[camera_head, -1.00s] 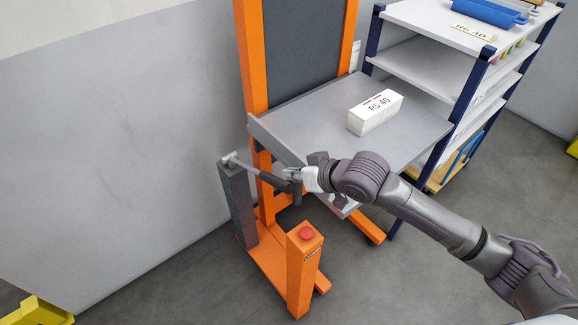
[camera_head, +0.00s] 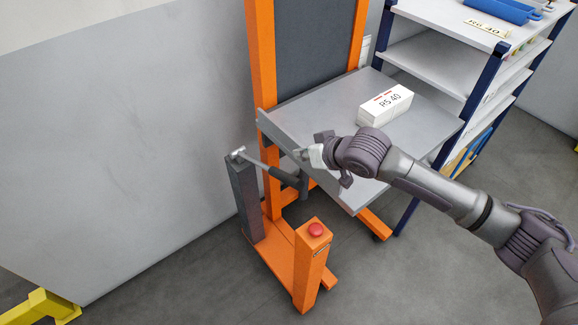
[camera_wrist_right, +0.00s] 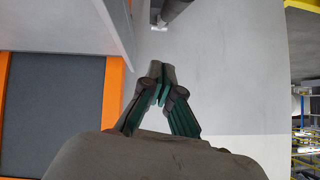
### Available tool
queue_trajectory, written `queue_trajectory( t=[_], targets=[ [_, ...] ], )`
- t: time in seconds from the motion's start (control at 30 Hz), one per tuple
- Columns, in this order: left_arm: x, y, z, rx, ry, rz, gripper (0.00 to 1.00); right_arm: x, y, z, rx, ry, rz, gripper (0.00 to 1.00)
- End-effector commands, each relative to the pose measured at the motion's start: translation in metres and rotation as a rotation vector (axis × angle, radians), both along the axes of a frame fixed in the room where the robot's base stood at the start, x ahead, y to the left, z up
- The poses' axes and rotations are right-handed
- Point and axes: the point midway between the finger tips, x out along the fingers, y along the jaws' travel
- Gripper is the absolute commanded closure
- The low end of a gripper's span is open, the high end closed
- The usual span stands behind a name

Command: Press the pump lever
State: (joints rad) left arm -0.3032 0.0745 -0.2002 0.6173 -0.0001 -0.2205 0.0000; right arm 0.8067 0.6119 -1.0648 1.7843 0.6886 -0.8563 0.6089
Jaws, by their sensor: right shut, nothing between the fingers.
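The pump lever (camera_head: 285,176) is a thin grey bar with a dark grip. It runs from a pivot on top of a grey post (camera_head: 245,200) and slopes down to the right, beside the orange lift. My right gripper (camera_head: 302,155) is shut and empty, just above the lever's grip end in the head view and seemingly apart from it. In the right wrist view my fingertips (camera_wrist_right: 161,80) meet with nothing between them. A dark cylinder, perhaps the lever grip, shows at that view's top edge (camera_wrist_right: 176,10). My left gripper is not in view.
A red button (camera_head: 316,229) tops an orange post in front. A shelf rack (camera_head: 455,60) stands at the right.

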Motion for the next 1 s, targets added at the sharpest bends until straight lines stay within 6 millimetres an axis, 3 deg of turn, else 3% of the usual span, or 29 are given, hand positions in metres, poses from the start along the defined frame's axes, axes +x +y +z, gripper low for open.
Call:
queue_trajectory(
  t=[0.37,0.63,1.0],
  targets=[
    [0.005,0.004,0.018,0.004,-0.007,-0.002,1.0,0.044,0.037,-0.045,0.0,0.0,0.0,1.0],
    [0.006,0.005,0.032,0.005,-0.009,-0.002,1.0,0.027,0.032,-0.075,-0.001,0.0,0.001,1.0],
    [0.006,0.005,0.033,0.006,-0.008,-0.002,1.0,0.025,0.032,-0.082,0.0,0.0,0.0,1.0]
  ],
)
